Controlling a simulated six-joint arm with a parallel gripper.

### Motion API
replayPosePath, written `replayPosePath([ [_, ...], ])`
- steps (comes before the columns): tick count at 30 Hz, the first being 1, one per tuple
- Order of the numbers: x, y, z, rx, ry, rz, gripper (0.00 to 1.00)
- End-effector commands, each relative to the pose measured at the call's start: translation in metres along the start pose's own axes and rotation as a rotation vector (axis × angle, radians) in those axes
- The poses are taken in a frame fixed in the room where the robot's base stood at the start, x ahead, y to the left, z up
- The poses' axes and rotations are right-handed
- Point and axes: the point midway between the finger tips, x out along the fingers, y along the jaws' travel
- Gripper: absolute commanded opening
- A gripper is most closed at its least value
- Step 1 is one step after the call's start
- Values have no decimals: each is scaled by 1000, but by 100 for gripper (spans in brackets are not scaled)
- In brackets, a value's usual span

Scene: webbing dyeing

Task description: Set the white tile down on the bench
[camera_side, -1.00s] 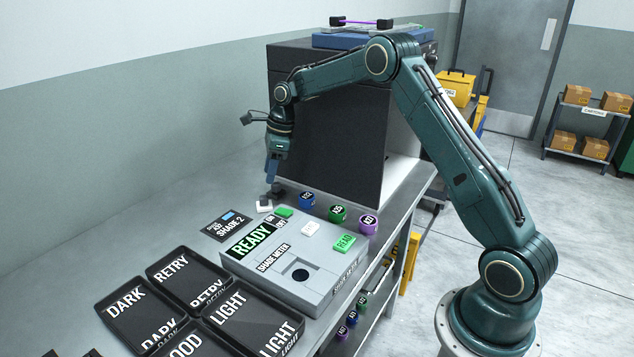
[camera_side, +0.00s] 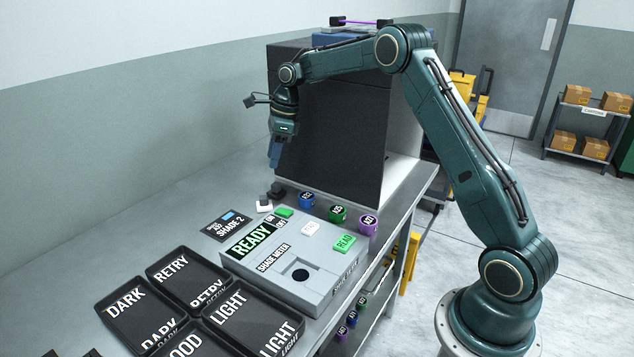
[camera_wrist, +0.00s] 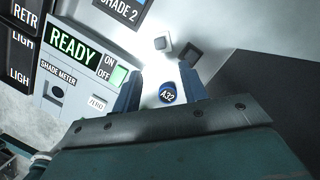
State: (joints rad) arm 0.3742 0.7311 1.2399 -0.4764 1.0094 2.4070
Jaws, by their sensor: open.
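A small white tile (camera_side: 265,208) lies on the bench (camera_side: 190,222) behind the shade meter, with a small dark patch on or against it. In the wrist view the white tile (camera_wrist: 161,44) shows a darker grey middle, lying flat and clear of my fingers. A small black block (camera_side: 278,190) is just beside it and also shows in the wrist view (camera_wrist: 189,54). My gripper (camera_side: 274,164) points down above the bench near these two, its fingers apart and empty. In the wrist view the gap between my fingers (camera_wrist: 160,76) holds nothing.
The shade meter (camera_side: 318,287) reads READY. Blue (camera_side: 307,200), green (camera_side: 337,214) and purple (camera_side: 368,224) pots stand behind it. Labelled black trays (camera_side: 188,273) fill the front left. A large dark cabinet (camera_side: 335,130) stands close behind my gripper. Bench at the left is clear.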

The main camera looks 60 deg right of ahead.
Motion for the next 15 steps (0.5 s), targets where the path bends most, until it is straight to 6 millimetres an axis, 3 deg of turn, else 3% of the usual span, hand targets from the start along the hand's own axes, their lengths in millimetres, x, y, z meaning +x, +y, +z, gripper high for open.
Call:
replayPosePath([
  [8,-15,12,6,-79,0,-13,43],
  [15,-57,49,16,-321,4,-51,43],
])
